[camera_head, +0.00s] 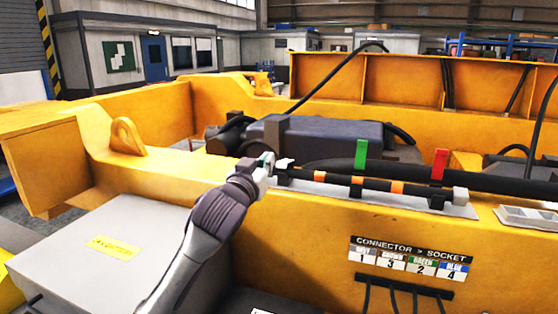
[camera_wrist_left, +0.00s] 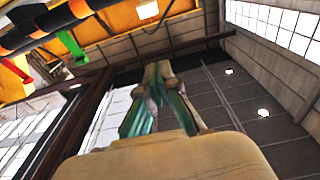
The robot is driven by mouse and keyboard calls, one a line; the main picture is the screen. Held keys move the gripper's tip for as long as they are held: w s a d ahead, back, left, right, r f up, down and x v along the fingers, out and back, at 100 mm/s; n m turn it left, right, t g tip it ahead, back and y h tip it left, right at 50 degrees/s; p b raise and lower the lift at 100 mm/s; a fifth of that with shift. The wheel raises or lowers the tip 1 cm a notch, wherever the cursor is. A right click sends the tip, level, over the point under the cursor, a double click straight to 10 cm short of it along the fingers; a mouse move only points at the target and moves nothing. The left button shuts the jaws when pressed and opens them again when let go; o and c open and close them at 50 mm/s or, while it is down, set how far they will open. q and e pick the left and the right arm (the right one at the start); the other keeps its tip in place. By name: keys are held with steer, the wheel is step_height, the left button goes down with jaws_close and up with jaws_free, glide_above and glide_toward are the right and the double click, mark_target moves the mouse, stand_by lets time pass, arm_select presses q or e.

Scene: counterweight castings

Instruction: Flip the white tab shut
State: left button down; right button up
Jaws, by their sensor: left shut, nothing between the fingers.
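A small white piece (camera_head: 285,163), which looks like the white tab, is at the left end of the cable clamp rail on the yellow casting. It is small and partly hidden, so I cannot tell its angle. My left gripper (camera_head: 268,160) is just left of it, close to or touching it, with its fingers shut and empty. The shut fingers also show in the left wrist view (camera_wrist_left: 158,72); I cannot make out the white tab there. A green tab (camera_head: 361,154) and a red tab (camera_head: 439,164) stand upright farther right along the rail. My right gripper is not in view.
A black cable with orange bands (camera_head: 397,187) runs along the rail. A connector label plate (camera_head: 408,257) is on the casting's front face. A grey box (camera_head: 95,250) with a yellow label stands at the left front. A dark motor-like unit (camera_head: 325,138) lies behind the rail.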

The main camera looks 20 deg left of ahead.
arm_select(q)
glide_above(281, 166)
steer(key=shift+s+a+f+b, duration=0.1)
steer(key=shift+s+f+b, duration=0.2)
steer(key=shift+f+b, duration=0.6)
steer(key=shift+s+f+b, duration=0.3)
steer(key=shift+f+b, duration=0.35)
steer(key=shift+b, duration=0.35)
steer(key=f+t+b, duration=0.1)
steer(key=f+b, duration=0.1)
steer(key=b, duration=0.4)
steer(key=shift+s+f+t+b, duration=0.2)
steer(key=shift+t+b, duration=0.1)
steer(key=shift+t, duration=0.1)
steer(key=shift+s+f, duration=0.1)
steer(key=shift+f, duration=0.1)
steer(key=shift+s, duration=0.1)
